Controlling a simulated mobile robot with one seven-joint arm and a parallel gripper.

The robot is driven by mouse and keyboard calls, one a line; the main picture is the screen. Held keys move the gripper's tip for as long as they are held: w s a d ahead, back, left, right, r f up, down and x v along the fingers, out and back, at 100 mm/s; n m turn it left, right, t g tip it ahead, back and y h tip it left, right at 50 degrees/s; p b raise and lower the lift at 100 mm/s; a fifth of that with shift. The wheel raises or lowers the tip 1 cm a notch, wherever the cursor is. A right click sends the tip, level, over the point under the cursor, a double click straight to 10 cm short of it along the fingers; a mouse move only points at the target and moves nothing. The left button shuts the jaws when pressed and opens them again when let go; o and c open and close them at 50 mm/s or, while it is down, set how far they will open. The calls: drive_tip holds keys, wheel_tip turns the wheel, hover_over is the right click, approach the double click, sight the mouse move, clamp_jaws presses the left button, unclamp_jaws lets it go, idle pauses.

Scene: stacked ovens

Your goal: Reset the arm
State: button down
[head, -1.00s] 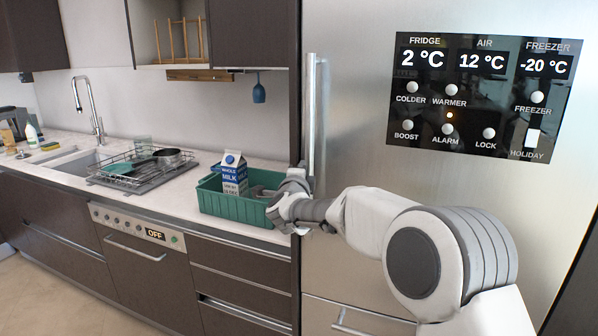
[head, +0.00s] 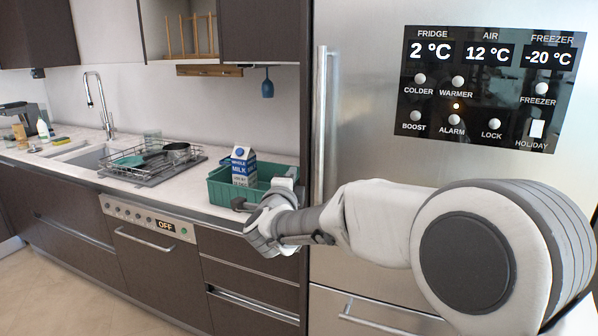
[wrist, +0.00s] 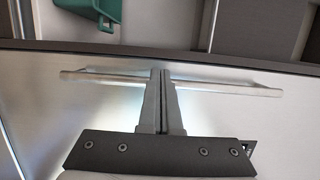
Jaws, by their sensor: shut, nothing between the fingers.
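My arm reaches across the front of the fridge, with its wrist just before the counter edge. A blue and white milk carton (head: 244,168) stands upright in the bin. A corner of the bin (wrist: 88,10) shows at the top left of the wrist view.
The steel fridge (head: 360,120) with its vertical handle (head: 321,125) and black control panel (head: 490,88) is close on the right. A dish rack (head: 150,160) and sink (head: 85,157) are further left on the counter. Open floor (head: 80,275) shows at the lower left.

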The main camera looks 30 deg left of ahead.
drive_tip(key=shift+s+d, duration=0.1)
drive_tip(key=shift+s, duration=0.3)
